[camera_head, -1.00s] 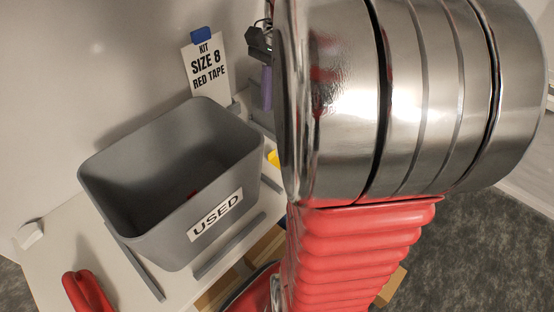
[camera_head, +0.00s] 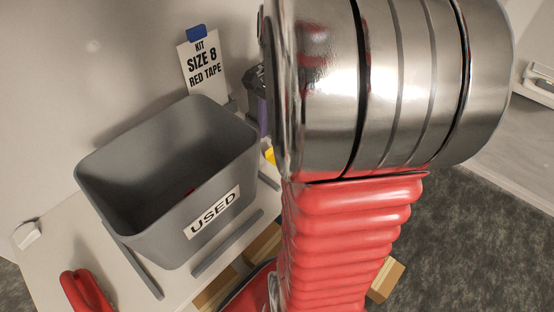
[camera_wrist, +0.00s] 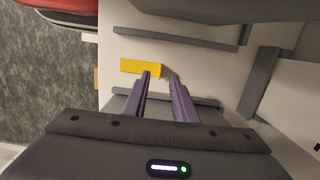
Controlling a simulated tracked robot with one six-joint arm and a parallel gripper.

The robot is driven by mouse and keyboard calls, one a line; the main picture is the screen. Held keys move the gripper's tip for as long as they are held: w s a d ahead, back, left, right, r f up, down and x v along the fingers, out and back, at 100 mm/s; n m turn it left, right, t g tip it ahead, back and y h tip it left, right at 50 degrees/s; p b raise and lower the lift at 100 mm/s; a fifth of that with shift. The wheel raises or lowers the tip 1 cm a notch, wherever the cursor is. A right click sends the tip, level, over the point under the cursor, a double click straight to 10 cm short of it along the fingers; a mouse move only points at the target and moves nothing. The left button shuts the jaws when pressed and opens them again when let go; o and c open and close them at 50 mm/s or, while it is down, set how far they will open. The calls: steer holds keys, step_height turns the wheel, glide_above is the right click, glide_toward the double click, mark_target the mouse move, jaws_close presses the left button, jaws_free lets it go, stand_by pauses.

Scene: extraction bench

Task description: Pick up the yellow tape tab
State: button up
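The yellow tape tab (camera_wrist: 139,67) lies flat on the white bench top in the wrist view. In the head view only a small yellow piece of it (camera_head: 269,156) shows beside the grey bin; my arm hides the rest. My gripper (camera_wrist: 161,76) is open and empty, its two purple fingers apart. In the wrist view the left fingertip overlaps the lower edge of the tab near its right end, and the right fingertip is clear of it to the right. I cannot tell whether it touches. In the head view part of my gripper (camera_head: 260,112) shows above the tab.
A grey bin labelled USED (camera_head: 160,224) stands left of the tab. A sign reading KIT SIZE 8 RED TAPE (camera_head: 204,65) stands behind it. Grey strips (camera_wrist: 189,36) bound the tab's area on the bench. A red object (camera_head: 86,291) lies at the front left.

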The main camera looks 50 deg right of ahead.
steer(key=shift+a+f, duration=0.15)
steer(key=shift+f, duration=2.4)
jaws_close()
